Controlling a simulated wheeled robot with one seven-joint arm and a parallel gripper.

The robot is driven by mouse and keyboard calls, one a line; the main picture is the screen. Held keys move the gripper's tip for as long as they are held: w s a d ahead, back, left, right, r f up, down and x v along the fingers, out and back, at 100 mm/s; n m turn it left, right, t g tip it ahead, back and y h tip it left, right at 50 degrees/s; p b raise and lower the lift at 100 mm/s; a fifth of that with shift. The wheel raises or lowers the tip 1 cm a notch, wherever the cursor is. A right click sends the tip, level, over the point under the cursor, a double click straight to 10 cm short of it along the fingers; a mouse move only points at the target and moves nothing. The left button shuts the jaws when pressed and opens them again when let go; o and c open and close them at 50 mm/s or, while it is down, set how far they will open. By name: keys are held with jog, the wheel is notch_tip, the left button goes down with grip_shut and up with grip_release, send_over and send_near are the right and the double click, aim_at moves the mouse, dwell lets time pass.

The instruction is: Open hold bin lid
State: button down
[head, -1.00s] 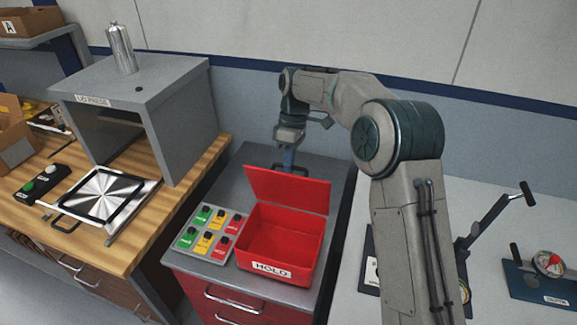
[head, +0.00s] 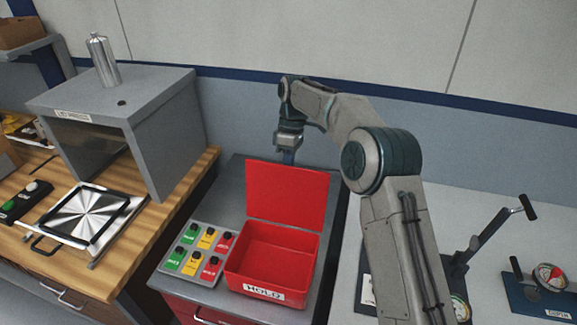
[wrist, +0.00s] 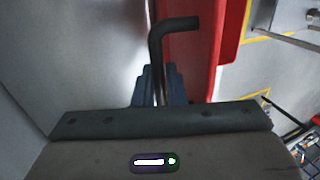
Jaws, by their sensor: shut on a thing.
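The red hold bin (head: 262,290), labelled HOLD, stands on the grey cabinet top and looks empty inside. Its red lid (head: 287,195) stands up at the bin's back edge, so the bin is open at the top. My gripper is behind the lid in the head view, with its fingers mostly hidden there. In the wrist view my gripper (wrist: 157,86) is shut on the dark bent lid handle (wrist: 172,25), with the red lid (wrist: 188,60) beside it.
A lever fixture (head: 485,240) stands on the right bench. The wall is close behind my gripper.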

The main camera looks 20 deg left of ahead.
jog(key=shift+s+f, duration=0.15)
jog(key=shift+f, duration=0.2)
jog(key=c, duration=1.5)
grip_release()
jog(key=shift+r, duration=0.25)
jog(key=v, duration=0.7)
jog(key=shift+w+p, duration=0.2)
jog(key=shift+p, duration=0.15)
jog(key=shift+r, duration=0.1)
